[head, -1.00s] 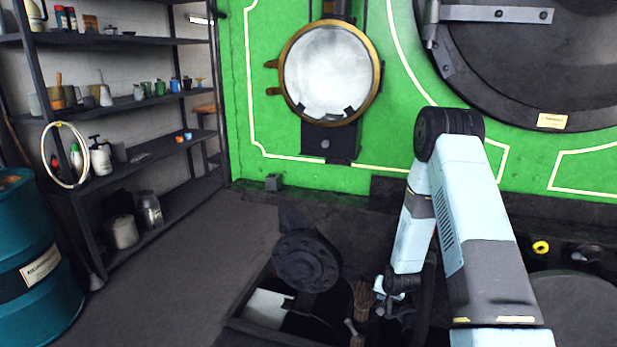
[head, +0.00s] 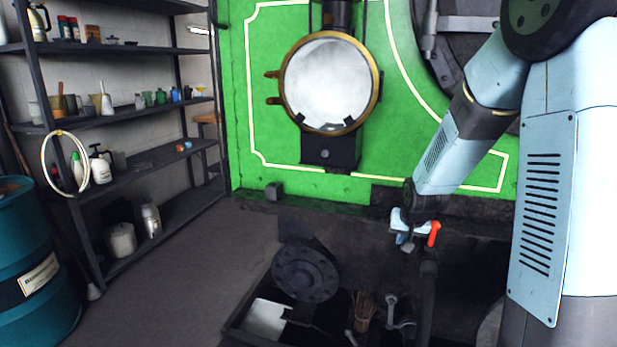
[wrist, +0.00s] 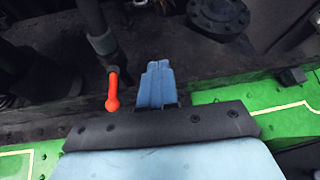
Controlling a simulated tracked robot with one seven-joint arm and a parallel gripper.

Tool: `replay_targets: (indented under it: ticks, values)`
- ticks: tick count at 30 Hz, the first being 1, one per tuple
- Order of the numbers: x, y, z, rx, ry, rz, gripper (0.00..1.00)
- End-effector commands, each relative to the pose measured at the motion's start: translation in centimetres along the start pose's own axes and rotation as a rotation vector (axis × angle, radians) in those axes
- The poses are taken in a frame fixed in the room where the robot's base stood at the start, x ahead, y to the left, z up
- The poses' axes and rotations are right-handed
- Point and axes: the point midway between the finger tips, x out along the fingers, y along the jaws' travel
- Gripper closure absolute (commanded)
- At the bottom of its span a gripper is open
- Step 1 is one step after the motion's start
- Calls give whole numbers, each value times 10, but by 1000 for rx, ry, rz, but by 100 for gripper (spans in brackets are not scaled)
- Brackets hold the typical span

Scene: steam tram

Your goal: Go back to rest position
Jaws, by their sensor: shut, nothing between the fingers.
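My gripper (head: 405,240) is at the end of my light-blue arm, to the right of centre in the head view. It is raised above the dark tray area, in front of the green panel. In the wrist view my gripper (wrist: 155,84) shows as blue fingers pressed together, with nothing between them. A red-orange handle (head: 434,233) shows just right of my gripper in the head view. In the wrist view the handle (wrist: 112,92) is left of the fingers and apart from them.
A dark tray (head: 235,325) at the bottom holds a brush (head: 364,308) and a wrench (head: 391,308). A dark round flange (head: 305,270) stands beside it. The green panel (head: 270,100) carries a brass-rimmed lamp (head: 330,82). Shelves (head: 150,122) and a teal drum (head: 35,255) stand left. Floor between is clear.

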Motion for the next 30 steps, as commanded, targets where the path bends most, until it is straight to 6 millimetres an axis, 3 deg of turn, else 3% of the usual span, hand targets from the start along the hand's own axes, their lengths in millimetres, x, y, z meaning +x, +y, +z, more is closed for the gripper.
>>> replay_targets:
  ticks: [3, 14, 30]
  values:
    - [-40, 0, 1, -16, 6, 4, 100]
    - [-146, 4, 28, -67, -2, 7, 100]
    - [-278, 16, 111, -144, -18, -4, 100]
